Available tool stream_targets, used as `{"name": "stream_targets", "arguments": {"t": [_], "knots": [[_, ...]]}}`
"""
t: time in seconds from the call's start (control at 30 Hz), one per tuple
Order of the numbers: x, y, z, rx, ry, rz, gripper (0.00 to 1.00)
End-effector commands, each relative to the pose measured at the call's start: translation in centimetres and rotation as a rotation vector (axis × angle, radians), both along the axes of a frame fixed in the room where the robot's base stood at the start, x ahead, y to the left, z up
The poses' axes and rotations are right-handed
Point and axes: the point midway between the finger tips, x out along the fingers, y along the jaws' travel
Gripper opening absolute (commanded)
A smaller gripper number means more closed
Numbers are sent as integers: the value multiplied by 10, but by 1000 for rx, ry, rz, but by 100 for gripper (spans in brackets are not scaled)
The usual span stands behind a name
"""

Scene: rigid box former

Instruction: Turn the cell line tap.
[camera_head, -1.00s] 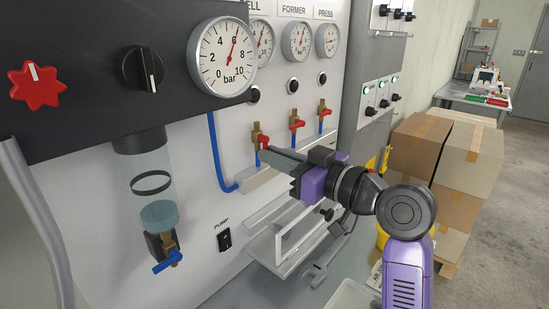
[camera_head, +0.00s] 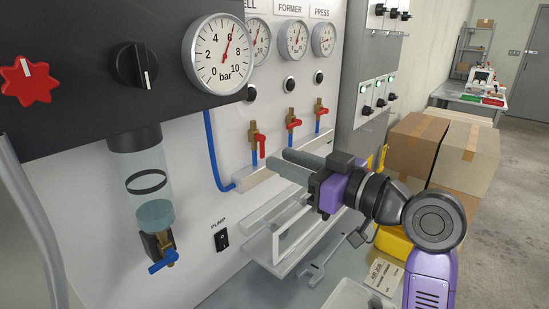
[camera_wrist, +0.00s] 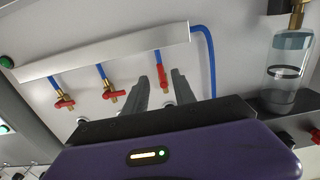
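The cell line tap is the brass tap (camera_head: 254,143) under the leftmost small gauge. Its red handle (camera_head: 262,147) points down, in line with the pipe. In the wrist view the same red handle (camera_wrist: 162,78) lies beyond and between my fingertips. My gripper (camera_head: 277,158) is open and empty, just right of and below the tap in the head view. Its two grey fingers are apart, with a gap showing in the wrist view (camera_wrist: 164,90). The fingers look clear of the handle, though the exact distance is hard to tell.
Two like taps, under FORMER (camera_head: 293,123) and PRESS (camera_head: 319,109), have handles set across their pipes. A pale ledge (camera_head: 250,178) runs below the taps. A metal frame (camera_head: 290,235) stands out under my gripper. Cartons (camera_head: 425,145) stand right of the panel.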

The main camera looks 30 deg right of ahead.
Motion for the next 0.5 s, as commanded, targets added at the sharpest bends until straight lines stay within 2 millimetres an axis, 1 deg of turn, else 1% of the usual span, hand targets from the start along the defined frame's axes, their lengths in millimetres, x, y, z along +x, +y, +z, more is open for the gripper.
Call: {"name": "stream_targets", "arguments": {"t": [0.03, 0.1, 0.2, 0.33, 0.5], "knots": [[-8, -4, -1, -1, -1, -3, 32], [-18, -8, -1, -1, 0, -3, 32], [-28, -12, -1, 0, 0, -2, 32], [-35, -14, -1, 0, 1, 0, 32], [-36, -15, 0, 0, 1, 1, 32]]}}
